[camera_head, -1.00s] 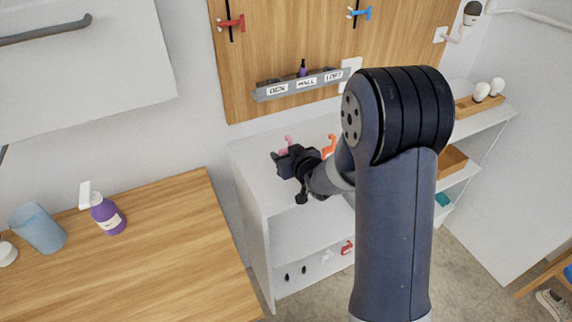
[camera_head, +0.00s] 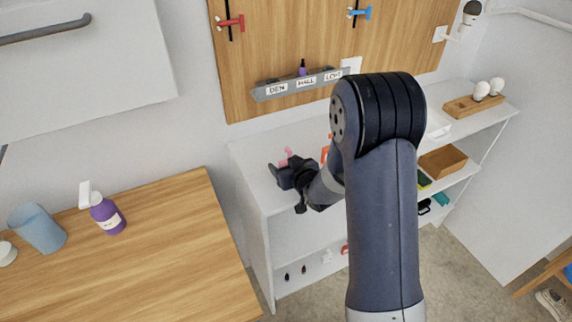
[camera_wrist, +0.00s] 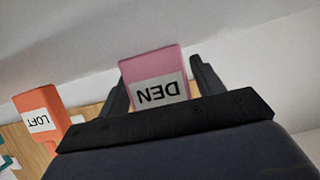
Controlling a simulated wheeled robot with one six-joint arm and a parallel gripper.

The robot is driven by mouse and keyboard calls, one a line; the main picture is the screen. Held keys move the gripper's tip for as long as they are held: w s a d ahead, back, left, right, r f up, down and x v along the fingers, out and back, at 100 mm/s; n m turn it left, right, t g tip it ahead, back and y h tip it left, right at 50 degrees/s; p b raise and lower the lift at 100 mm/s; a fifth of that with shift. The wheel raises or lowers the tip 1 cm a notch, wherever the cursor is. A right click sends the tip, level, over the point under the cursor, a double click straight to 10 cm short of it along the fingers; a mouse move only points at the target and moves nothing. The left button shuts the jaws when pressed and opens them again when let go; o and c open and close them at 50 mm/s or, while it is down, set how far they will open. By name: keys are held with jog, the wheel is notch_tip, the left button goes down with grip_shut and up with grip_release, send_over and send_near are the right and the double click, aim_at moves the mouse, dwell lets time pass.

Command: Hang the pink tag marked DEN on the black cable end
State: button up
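The pink tag (camera_wrist: 155,80) stands between the two fingers of my gripper (camera_wrist: 160,85) in the wrist view, its white DEN label upside down. My gripper looks shut on it. In the head view, the pink tag's hooked top (camera_head: 287,152) shows just behind my gripper (camera_head: 282,172), over the top of the white shelf unit (camera_head: 250,165). Two thin black vertical strips hang on the wooden board, one behind a red piece (camera_head: 231,22), one behind a blue piece (camera_head: 360,13). I cannot tell which is the black cable end.
An orange LOFT tag (camera_wrist: 40,115) is left of my gripper in the wrist view. A grey ledge (camera_head: 300,86) labelled DEN, HALL and LOFT is on the board. A wooden table (camera_head: 150,250) with a purple bottle (camera_head: 107,214) and blue cup (camera_head: 38,228) stands at left.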

jog(key=shift+o, duration=0.5)
jog(key=shift+r, duration=0.2)
jog(key=b+v, duration=0.1)
jog(key=v, duration=1.1)
jog(key=shift+o, duration=0.5)
jog(key=shift+a+b, duration=0.1)
jog(key=shift+b, duration=0.2)
